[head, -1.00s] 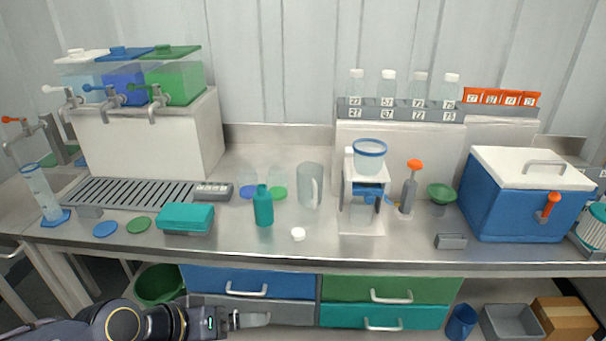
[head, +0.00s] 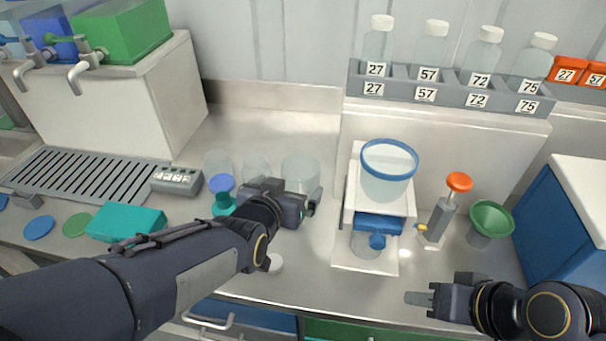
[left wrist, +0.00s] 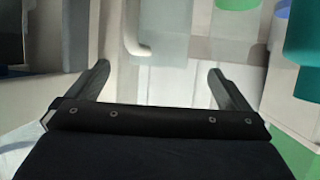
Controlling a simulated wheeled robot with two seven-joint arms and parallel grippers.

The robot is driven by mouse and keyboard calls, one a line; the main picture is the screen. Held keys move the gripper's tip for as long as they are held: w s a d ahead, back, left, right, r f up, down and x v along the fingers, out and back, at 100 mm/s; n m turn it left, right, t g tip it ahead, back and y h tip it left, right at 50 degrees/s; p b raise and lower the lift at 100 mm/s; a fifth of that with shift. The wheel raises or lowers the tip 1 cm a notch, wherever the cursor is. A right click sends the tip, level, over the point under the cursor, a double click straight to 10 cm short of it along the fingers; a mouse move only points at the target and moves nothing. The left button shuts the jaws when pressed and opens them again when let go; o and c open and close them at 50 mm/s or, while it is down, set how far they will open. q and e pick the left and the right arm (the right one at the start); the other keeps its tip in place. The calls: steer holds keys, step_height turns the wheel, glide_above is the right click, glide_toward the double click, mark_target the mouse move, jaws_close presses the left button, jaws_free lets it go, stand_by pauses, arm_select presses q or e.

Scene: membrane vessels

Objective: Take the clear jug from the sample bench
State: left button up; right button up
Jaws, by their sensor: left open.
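The clear jug (head: 299,168) stands on the steel bench in the head view, its lower part hidden behind my left gripper (head: 312,203). In the left wrist view the pale see-through jug (left wrist: 185,35) is upright ahead of the open fingers, with its handle (left wrist: 135,38) on the left side. My left gripper (left wrist: 158,85) is open, with nothing between its fingers; the jug appears just beyond the fingertips. My right gripper (head: 418,298) is over the front of the bench at the right, apart from the jug; its finger gap is unclear.
A teal bottle (head: 222,207) stands left of my left gripper. A white stand with a blue-rimmed vessel (head: 387,172) is to the jug's right. A white cap (head: 275,263) lies near the front. Behind the jug the bench is clear up to the wall.

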mark_target(306, 163)
arm_select(q)
steer(key=shift+w+d+t+b, duration=0.15)
steer(key=shift+w+d+b, duration=0.1)
steer(key=shift+w, duration=0.25)
steer(key=shift+w+d+t+b, duration=0.15)
steer(key=shift+w+b, duration=0.05)
steer(key=shift+w, duration=0.3)
arm_select(e)
steer(key=shift+w+d+f, duration=0.1)
steer(key=shift+w+f, duration=0.35)
steer(key=shift+f, duration=0.05)
steer(key=shift+s+f+b, duration=0.15)
steer(key=shift+f+b, duration=0.25)
steer(key=shift+b, duration=0.05)
arm_select(q)
steer(key=b+x, duration=0.1)
steer(key=x, duration=0.5)
steer(key=shift+w+d, duration=0.1)
steer(key=shift+w, duration=0.1)
arm_select(e)
steer(key=shift+f, duration=0.5)
arm_select(q)
steer(key=c, duration=1.2)
steer(key=shift+c, duration=0.7)
steer(key=shift+r, duration=0.15)
